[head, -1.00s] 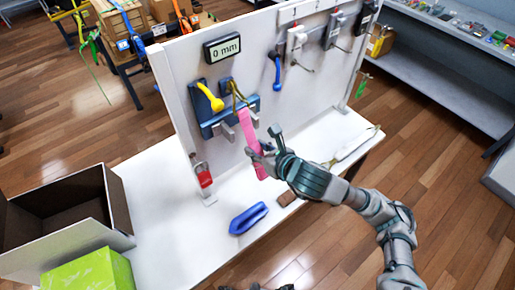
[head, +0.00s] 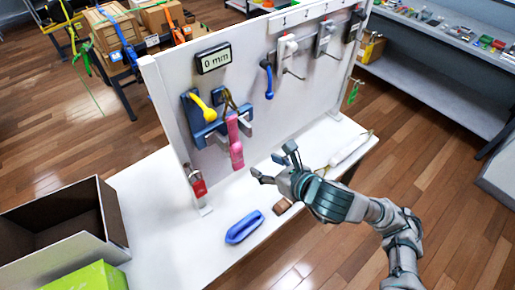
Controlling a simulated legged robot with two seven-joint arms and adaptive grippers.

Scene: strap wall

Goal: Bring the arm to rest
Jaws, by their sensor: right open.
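My right gripper (head: 271,168) is open and empty, in front of the white wall panel (head: 185,85) and above the white table (head: 165,250). It is apart from the pink strap (head: 235,145), which hangs from the blue bracket (head: 207,133) on the panel to the gripper's left. My right arm (head: 372,212) comes in from the lower right. A yellow handle (head: 203,107) sits on the same bracket. My left gripper is not in view.
A blue boat-shaped piece (head: 244,227) and a brown block (head: 282,206) lie on the table. An open box (head: 108,222) and a green box (head: 88,278) stand at the left. A red padlock (head: 199,187) hangs low on the panel. A grey shelf (head: 440,95) stands at the back right.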

